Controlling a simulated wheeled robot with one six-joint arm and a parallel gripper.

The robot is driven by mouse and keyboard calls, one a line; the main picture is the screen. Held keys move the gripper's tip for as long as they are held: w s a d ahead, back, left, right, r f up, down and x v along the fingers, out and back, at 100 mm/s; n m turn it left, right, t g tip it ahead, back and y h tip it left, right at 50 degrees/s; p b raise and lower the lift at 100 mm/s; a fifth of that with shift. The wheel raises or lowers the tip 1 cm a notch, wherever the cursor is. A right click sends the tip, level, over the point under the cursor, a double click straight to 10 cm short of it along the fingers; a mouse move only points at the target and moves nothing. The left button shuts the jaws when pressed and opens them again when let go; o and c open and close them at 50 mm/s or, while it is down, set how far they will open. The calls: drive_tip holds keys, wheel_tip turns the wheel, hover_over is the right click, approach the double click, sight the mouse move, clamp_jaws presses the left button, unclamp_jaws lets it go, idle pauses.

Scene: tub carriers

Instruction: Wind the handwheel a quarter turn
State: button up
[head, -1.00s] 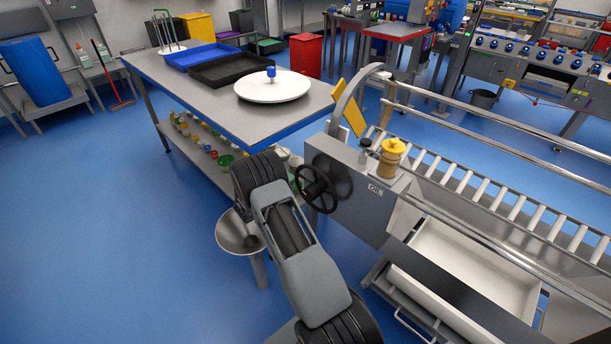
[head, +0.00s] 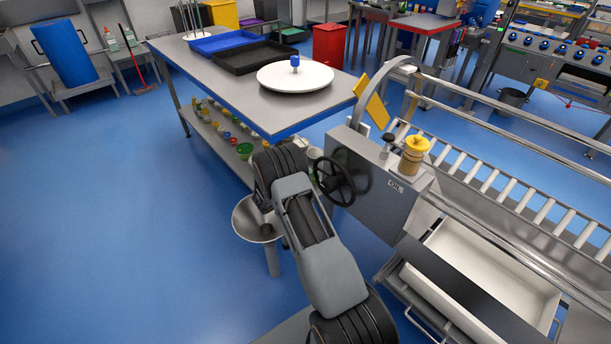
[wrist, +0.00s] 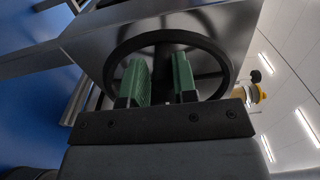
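The handwheel (head: 336,180) is a black spoked wheel on the left face of the grey metal housing (head: 383,192). In the wrist view the handwheel's rim (wrist: 228,58) fills the middle, close in front of my gripper (wrist: 161,82). My gripper has two green-padded fingers standing apart, with a gap between them. A dark part of the wheel, like its hub or a spoke, shows in that gap. I cannot tell whether either finger touches it. The near edge of the rim is hidden by the gripper. In the head view my arm hides the fingers.
A yellow-capped oil jar (head: 414,155) stands on the housing. A steel table (head: 222,71) with trays and a white disc (head: 295,76) is behind. A roller conveyor (head: 500,181) and a white bin (head: 497,265) lie right. A steel bowl (head: 256,219) is near my arm. Floor at left is clear.

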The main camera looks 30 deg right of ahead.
drive_tip(key=o, duration=0.3)
drive_tip(key=s+a, duration=0.2)
drive_tip(key=a, duration=1.1)
drive_tip(key=shift+a, duration=0.3)
drive_tip(key=shift+s, duration=0.1)
